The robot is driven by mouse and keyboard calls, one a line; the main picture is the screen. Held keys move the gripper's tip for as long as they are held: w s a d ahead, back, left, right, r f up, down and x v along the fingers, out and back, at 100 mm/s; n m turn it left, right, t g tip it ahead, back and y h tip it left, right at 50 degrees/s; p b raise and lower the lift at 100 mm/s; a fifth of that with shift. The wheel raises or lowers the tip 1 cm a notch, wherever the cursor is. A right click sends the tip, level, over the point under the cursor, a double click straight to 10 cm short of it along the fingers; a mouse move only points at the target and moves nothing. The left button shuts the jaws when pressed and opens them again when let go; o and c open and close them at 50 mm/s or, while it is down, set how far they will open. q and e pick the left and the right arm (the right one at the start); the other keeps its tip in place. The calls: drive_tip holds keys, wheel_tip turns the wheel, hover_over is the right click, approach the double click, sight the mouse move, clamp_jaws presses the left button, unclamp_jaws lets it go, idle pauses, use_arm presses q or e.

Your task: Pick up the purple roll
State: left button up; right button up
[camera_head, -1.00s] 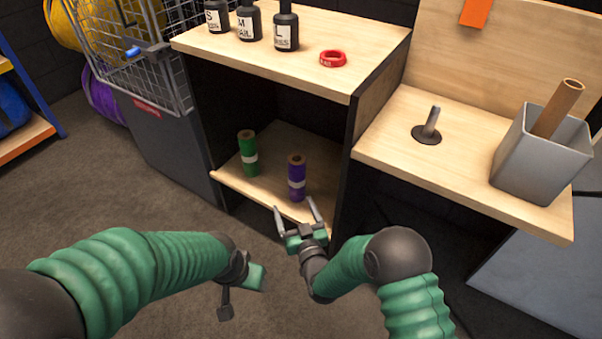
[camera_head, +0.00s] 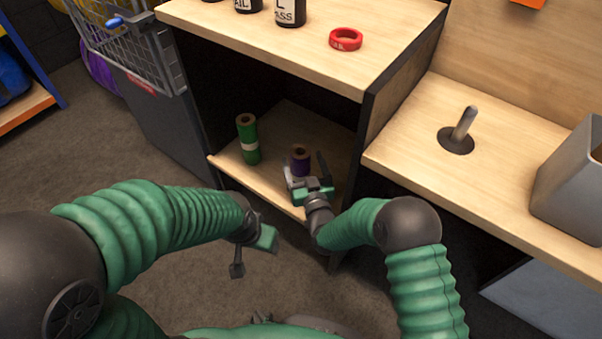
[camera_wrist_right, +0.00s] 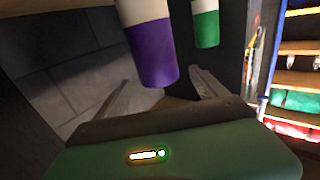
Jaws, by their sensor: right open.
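The purple roll (camera_head: 299,155) stands upright on the lower wooden shelf of the cabinet. My right gripper (camera_head: 305,170) is open and has reached over the shelf's front edge to the roll. In the head view it hides the roll's lower part. In the right wrist view, the purple roll (camera_wrist_right: 153,55) with its white band lies between the two open fingers (camera_wrist_right: 165,88); I cannot tell whether they touch it. My left gripper (camera_head: 250,245) hangs at the lower left, away from the shelf; its jaw state is unclear.
A green roll (camera_head: 247,139) stands left of the purple one on the same shelf; it also shows in the right wrist view (camera_wrist_right: 206,28). The cabinet top (camera_head: 300,45) is above, with bottles and a red ring (camera_head: 346,39). A dark side panel (camera_head: 372,120) bounds the shelf on the right.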

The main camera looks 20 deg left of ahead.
drive_tip(key=b+x, duration=0.2)
drive_tip(key=x, duration=0.2)
drive_tip(key=shift+f, duration=0.15)
use_arm(q)
drive_tip(key=x, duration=0.3)
drive_tip(key=shift+s+f, duration=0.1)
drive_tip(key=shift+s, duration=0.25)
use_arm(e)
drive_tip(key=shift+r, duration=0.25)
clamp_jaws()
